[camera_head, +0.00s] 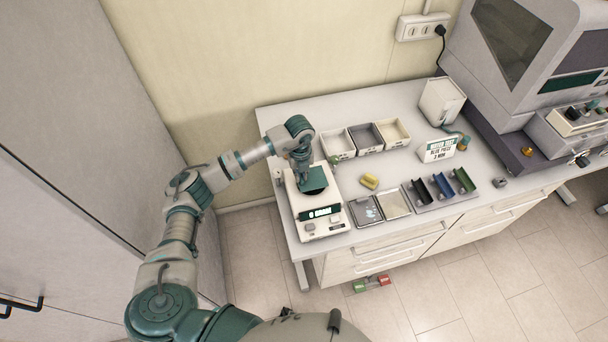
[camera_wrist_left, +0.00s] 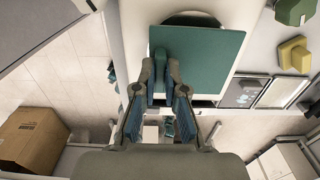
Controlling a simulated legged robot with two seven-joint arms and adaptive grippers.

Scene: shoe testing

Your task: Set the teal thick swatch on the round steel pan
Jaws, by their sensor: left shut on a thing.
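The teal thick swatch (camera_head: 315,179) is a flat square. It shows large in the left wrist view (camera_wrist_left: 208,72). My left gripper (camera_head: 303,176) is shut on one edge of it, with the fingertips (camera_wrist_left: 160,78) on the swatch in the wrist view. The swatch is over the round steel pan, on top of the white scale (camera_head: 311,226). A dark arc of the pan (camera_wrist_left: 190,18) shows past the swatch's edge; the rest is hidden. I cannot tell whether swatch and pan touch. My right gripper is not in view.
Right of the scale lie two flat trays (camera_head: 366,210), a yellow block (camera_head: 370,181) and a rack of coloured holders (camera_head: 443,188). Several open bins (camera_head: 366,136) stand behind, with a sign (camera_head: 437,150) farther right. A large machine (camera_head: 530,60) fills the right end.

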